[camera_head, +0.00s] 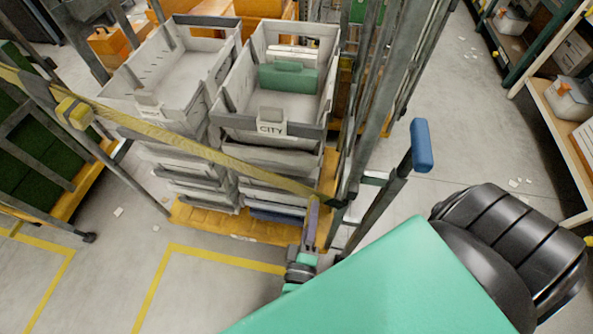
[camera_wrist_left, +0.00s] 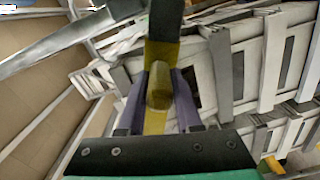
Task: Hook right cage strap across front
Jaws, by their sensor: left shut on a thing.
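The yellow cage strap (camera_head: 200,150) runs across the front of the roll cage, sloping down from a yellow block (camera_head: 75,112) on the left post to the right post (camera_head: 352,160). My left gripper (camera_head: 313,208) is at the strap's lower right end, beside the right post. In the left wrist view, its purple-grey fingers (camera_wrist_left: 158,95) are shut on the yellow end piece of the strap, with a dark length (camera_wrist_left: 165,25) beyond. I cannot tell whether the strap end touches or is hooked on the post. My right gripper is not in view.
Grey crates, one with a CITY label (camera_head: 271,128), stand stacked on the cage's yellow base (camera_head: 235,224). A blue-capped handle (camera_head: 421,146) stands out right of the post. Shelving (camera_head: 545,100) is at the far right. Floor at front left is clear, with yellow lines (camera_head: 150,285).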

